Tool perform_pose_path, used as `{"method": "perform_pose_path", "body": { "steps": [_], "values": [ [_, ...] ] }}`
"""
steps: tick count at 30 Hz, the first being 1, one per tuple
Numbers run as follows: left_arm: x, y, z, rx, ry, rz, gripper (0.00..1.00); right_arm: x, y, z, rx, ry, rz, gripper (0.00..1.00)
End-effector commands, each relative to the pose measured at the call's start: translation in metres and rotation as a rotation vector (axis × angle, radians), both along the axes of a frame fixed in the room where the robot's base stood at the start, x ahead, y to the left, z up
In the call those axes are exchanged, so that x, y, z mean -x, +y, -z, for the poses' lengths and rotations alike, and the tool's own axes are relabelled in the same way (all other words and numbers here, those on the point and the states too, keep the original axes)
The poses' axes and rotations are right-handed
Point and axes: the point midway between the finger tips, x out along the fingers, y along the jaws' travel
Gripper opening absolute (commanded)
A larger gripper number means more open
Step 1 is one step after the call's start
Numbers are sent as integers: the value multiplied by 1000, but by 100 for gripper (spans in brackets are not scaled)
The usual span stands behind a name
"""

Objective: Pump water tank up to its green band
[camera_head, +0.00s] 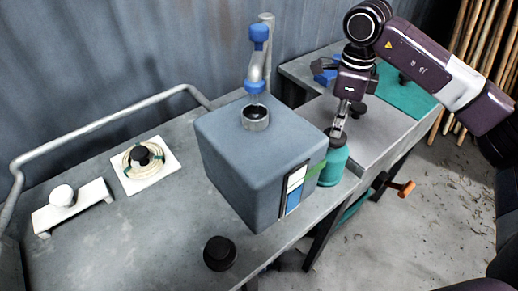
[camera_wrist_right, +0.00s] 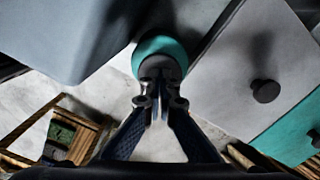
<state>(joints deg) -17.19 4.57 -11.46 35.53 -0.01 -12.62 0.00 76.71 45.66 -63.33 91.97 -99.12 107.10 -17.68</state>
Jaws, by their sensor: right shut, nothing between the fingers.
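The water tank (camera_head: 250,150) is a grey-blue box on the bench. Its front gauge (camera_head: 293,192) is white above and blue below, with a green band (camera_head: 317,169) higher up beside it. A teal cylinder with a dark top (camera_head: 332,168), seemingly the pump, stands against the tank's right side; it also shows in the right wrist view (camera_wrist_right: 160,46). My right gripper (camera_head: 339,130) is shut and empty, its fingertips over the dark top; whether they touch it I cannot tell. In the wrist view its fingertips (camera_wrist_right: 159,88) overlap that top. My left gripper is not in view.
A blue-handled tap (camera_head: 258,60) rises over the tank's opening. A rattan coil (camera_head: 146,158) on a white plate, a white stand with a knob (camera_head: 72,203) and a black knob (camera_head: 219,253) are on the bench. An orange handle (camera_head: 404,188) sticks out at right.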

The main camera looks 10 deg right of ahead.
Motion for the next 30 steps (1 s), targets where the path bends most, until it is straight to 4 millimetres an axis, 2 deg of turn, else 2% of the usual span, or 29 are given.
{"method": "perform_pose_path", "body": {
  "steps": [3,8,24,30],
  "values": [
    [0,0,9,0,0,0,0,1,0,13,1,4,-1,0],
    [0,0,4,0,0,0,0,1,0,7,1,4,-1,0],
    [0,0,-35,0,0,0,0,1,0,-54,0,2,-1,0],
    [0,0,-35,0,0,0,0,1,0,-55,0,2,0,0]
  ]
}}
